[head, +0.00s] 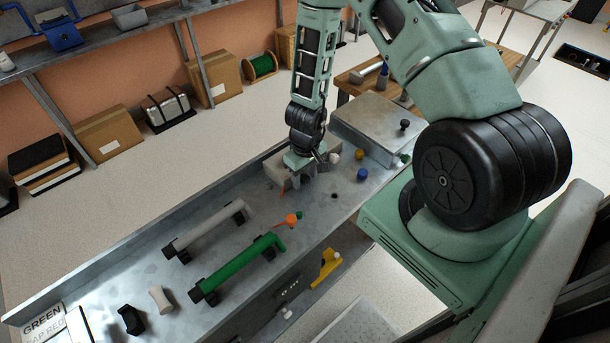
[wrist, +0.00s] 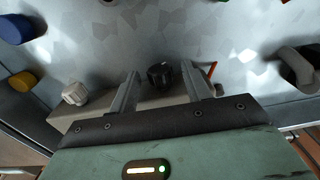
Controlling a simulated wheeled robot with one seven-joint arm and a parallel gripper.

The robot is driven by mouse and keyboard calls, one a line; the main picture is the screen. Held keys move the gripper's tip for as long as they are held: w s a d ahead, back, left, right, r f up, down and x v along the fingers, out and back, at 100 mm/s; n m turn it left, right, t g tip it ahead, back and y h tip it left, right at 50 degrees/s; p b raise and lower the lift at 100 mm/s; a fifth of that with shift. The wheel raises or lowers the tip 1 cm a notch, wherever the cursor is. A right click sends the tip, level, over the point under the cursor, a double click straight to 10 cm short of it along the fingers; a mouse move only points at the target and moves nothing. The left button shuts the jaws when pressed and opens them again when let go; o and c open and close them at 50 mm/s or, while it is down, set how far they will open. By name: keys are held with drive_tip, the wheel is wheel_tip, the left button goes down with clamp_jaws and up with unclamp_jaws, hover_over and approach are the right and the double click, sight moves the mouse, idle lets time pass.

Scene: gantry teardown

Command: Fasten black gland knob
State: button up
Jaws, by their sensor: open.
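The black gland knob (wrist: 160,76) shows in the wrist view between the two fingers of my gripper (wrist: 161,80), with a gap on either side. It sits at a pale block (wrist: 118,112); whether it is seated there cannot be told. My gripper is open, with nothing clamped. A white knob (wrist: 75,93) is on the same block, left of the fingers; it also shows in the head view (head: 334,155).
A blue knob (head: 362,174) and a yellow knob (head: 359,154) stand nearby on the bench. A grey box (head: 375,125) with another black knob (head: 404,124) is behind. An orange part (head: 292,220), a green pipe (head: 240,268) and a grey pipe (head: 208,228) lie in front.

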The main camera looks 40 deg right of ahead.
drive_tip(key=c, duration=1)
drive_tip(key=shift+d+y, duration=0.1)
drive_tip(key=shift+y, duration=0.2)
drive_tip(key=y+b, duration=0.3)
drive_tip(key=shift+d+f, duration=0.25)
drive_tip(key=shift+d, duration=0.05)
drive_tip(key=shift+d+y+b, duration=0.15)
drive_tip(key=shift+y+b, duration=0.9)
drive_tip(key=shift+y, duration=0.05)
drive_tip(key=shift+r, duration=0.1)
